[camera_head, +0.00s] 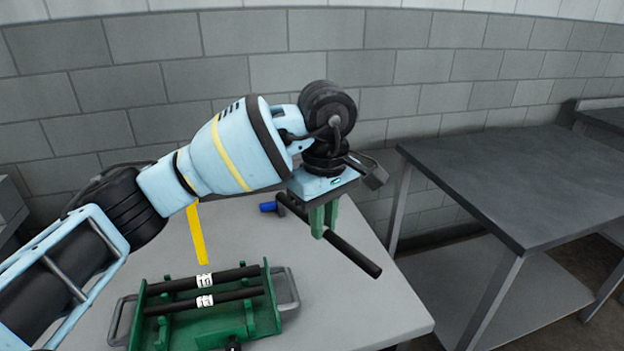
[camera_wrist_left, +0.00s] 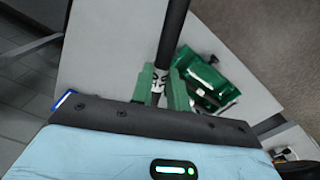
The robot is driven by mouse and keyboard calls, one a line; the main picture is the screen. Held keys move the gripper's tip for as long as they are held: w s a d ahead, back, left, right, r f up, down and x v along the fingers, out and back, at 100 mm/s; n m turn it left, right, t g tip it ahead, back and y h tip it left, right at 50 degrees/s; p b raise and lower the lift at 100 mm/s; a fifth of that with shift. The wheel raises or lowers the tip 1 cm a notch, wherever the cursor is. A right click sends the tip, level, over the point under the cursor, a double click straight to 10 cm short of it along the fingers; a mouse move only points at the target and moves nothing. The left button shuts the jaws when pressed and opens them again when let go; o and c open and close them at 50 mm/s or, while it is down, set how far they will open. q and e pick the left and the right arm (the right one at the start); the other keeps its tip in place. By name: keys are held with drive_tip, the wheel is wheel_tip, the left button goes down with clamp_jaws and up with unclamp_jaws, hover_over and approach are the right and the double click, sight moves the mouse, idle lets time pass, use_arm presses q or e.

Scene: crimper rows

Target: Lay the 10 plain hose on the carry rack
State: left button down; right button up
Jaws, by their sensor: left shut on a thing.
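My left gripper (camera_head: 322,222) is shut on a black hose (camera_head: 352,256) and holds it slanted above the grey table, to the right of the rack. In the left wrist view the hose (camera_wrist_left: 173,30) runs up from between the green fingers (camera_wrist_left: 163,88). A white label shows at the fingers, but I cannot read it. The green carry rack (camera_head: 215,334) stands on the table. Two black hoses with white labels lie across it, a rear one (camera_head: 235,275) and a front one (camera_head: 235,297). The front label looks like 13. My right gripper does not show clearly.
The grey table (camera_head: 375,315) has free room right of the rack. A yellow strip (camera_head: 197,235) lies behind the rack. A small blue piece (camera_head: 268,207) is near the back edge. A dark-topped bench (camera_head: 520,175) stands to the right, across a gap.

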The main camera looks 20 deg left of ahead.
use_arm(q)
drive_tip(key=s+d+f+m, duration=0.2)
drive_tip(key=s+f+m, duration=0.1)
drive_tip(key=s+m, duration=0.8)
drive_tip(key=shift+m, duration=0.8)
drive_tip(key=a+f+b, duration=0.2)
drive_tip(key=f+b, duration=0.1)
drive_tip(key=f, duration=0.2)
drive_tip(key=w+a+f+b, duration=0.1)
drive_tip(key=a+f+b, duration=0.1)
drive_tip(key=f, duration=0.3)
drive_tip(key=w+a+f+b, duration=0.1)
drive_tip(key=a+f+b, duration=0.1)
drive_tip(key=f+b, duration=0.2)
drive_tip(key=shift+w+f, duration=0.15)
drive_tip(key=shift+f, duration=0.6)
drive_tip(key=shift+f+b, duration=0.35)
drive_tip(key=shift+b, duration=0.2)
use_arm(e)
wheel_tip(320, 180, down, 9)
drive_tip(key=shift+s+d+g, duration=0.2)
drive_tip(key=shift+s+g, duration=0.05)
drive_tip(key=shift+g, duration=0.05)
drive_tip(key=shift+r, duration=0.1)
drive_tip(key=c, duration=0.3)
use_arm(q)
drive_tip(key=shift+d, duration=0.1)
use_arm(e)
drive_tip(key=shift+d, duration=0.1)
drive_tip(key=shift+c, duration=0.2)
